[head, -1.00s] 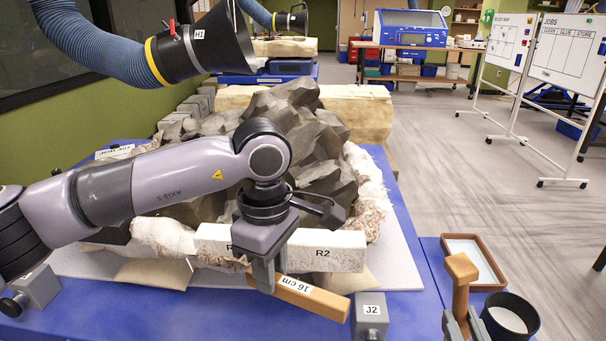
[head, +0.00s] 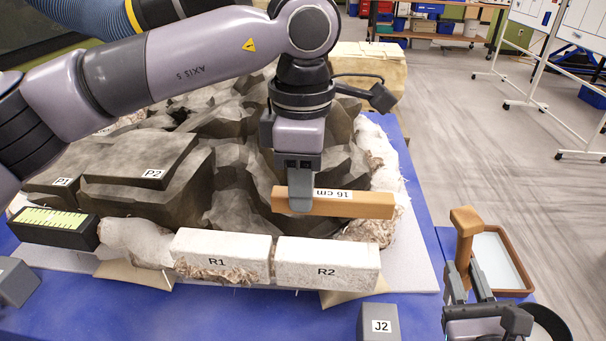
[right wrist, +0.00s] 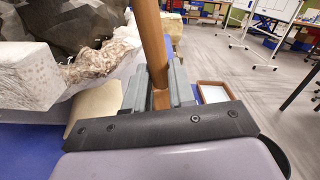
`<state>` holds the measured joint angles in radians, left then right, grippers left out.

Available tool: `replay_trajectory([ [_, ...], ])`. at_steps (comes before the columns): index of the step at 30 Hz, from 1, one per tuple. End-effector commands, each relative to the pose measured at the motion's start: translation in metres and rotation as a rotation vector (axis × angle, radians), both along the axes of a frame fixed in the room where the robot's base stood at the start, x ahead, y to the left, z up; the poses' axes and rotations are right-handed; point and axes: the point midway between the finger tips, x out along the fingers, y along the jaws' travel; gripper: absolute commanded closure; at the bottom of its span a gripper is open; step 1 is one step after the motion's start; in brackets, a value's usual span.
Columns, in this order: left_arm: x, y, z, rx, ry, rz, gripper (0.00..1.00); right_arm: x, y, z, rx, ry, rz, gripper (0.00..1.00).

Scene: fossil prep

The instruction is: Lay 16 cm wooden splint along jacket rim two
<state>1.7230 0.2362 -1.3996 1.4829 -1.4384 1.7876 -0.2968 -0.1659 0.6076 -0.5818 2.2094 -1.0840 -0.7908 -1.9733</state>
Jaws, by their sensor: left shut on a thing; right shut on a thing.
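The wooden splint (head: 350,204), labelled 16 cm, is held level in my left gripper (head: 300,200), which is shut on it near its left end. It hangs above and behind the white jacket rim blocks, in front of the dark rock. Rim block R2 (head: 328,264) stands at the front, right of block R1 (head: 220,256); its top is bare. My right gripper (head: 467,285) is shut on an upright wooden tool handle (head: 465,235).
A grey block J2 (head: 379,322) stands on the blue table in front of R2. A brown-rimmed tray (head: 500,262) and a dark cup (head: 545,322) are at right. A black block with a yellow scale (head: 50,230) lies at left. Dark rock (head: 150,190) fills the middle.

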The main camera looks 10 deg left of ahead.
Motion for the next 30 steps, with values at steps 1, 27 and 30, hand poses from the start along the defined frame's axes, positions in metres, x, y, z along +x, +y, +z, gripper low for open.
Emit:
replay_trajectory([
  [1, 0.000, 0.000, -0.006, 0.000, 0.001, 0.001, 1.00, 0.000, 0.000, -0.004, 0.000, 0.000, 0.000, 1.00],
  [27, 0.000, 0.000, -0.081, 0.000, 0.000, 0.000, 1.00, 0.000, 0.000, -0.057, 0.000, -0.001, 0.000, 1.00],
  [30, 0.000, 0.000, -0.081, 0.000, 0.000, 0.000, 1.00, 0.000, 0.000, -0.057, 0.000, -0.001, 0.000, 1.00],
])
